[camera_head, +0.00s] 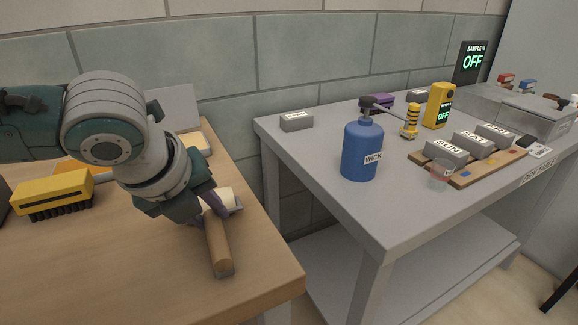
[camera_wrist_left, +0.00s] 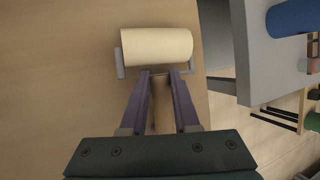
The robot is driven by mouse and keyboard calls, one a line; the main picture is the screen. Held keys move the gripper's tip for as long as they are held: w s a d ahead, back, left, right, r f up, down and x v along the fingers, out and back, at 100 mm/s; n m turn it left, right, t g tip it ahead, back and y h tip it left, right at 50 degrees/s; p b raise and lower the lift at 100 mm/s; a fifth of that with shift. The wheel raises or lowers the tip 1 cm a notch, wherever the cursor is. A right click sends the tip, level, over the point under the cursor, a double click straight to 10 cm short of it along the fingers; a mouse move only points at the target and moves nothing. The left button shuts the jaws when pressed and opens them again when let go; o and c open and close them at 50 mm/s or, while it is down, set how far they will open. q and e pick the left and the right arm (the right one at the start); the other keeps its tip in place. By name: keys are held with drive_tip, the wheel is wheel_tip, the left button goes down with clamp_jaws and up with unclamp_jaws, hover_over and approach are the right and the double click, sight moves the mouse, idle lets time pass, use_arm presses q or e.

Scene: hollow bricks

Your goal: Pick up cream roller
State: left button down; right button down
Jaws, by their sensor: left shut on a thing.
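The cream roller (camera_head: 230,200) has a pale cylinder, a grey metal frame and a wooden handle. It is at the right part of the wooden table, with its handle towards the front edge. It also shows in the left wrist view (camera_wrist_left: 157,47), lying across just beyond the fingertips. My left gripper (camera_head: 209,203) is shut on the cream roller, with its purple fingers on either side of the handle end near the frame. In the left wrist view the handle runs back between the fingers (camera_wrist_left: 160,74). I cannot tell whether the roller touches the table. My right gripper is not in view.
A yellow brush (camera_head: 52,192) with dark bristles lies left on the wooden table. Across a gap, a grey table holds a blue WICK bottle (camera_head: 361,150), a yellow device (camera_head: 438,106) and several labelled grey blocks on a wooden board. A brick wall stands behind.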

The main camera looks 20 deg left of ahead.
sight(208, 215)
use_arm(q)
drive_tip(key=shift+r, duration=0.1)
wheel_tip(208, 215, up, 20)
drive_tip(key=p, duration=0.4)
idle(0.3)
drive_tip(key=c, duration=1.3)
unclamp_jaws()
clamp_jaws()
